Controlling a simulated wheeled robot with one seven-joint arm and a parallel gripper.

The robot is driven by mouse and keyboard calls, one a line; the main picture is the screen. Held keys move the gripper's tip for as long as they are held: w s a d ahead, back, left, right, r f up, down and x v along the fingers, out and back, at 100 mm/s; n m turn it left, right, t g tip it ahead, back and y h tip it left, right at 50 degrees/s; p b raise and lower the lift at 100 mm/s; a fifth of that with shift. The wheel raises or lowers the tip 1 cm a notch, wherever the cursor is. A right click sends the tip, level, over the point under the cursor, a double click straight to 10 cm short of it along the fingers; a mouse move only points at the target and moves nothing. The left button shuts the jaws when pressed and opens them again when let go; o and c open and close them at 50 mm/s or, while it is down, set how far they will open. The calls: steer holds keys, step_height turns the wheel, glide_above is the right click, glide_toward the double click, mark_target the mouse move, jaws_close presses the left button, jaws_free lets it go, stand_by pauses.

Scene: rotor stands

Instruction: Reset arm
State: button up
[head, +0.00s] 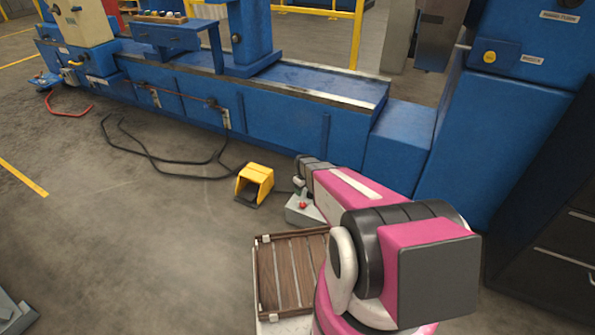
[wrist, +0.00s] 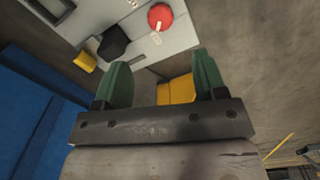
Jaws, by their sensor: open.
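My arm is pink and black and reaches forward in the head view, with its far end near a small grey box (head: 304,210) that has a red button. My gripper (wrist: 160,75) shows in the wrist view with two green fingers held apart and nothing between them touching either one. The grey box with its red button (wrist: 160,16) shows beyond the fingertips in the wrist view.
A yellow foot pedal (head: 254,184) stands on the floor left of the grey box. A long blue machine (head: 270,110) spans the back, and a blue cabinet (head: 505,110) stands right. A slatted wooden platform (head: 286,275) lies beside my arm. Black cable (head: 165,159) loops on open floor at left.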

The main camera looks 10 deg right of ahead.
steer(key=s+r+m, duration=0.3)
steer(key=s+r, duration=0.7)
steer(key=r, duration=0.5)
steer(key=s+r+m, duration=0.4)
steer(key=s+r, duration=0.7)
steer(key=r, duration=0.3)
steer(key=shift+s+r, duration=0.2)
steer(key=shift+r, duration=0.2)
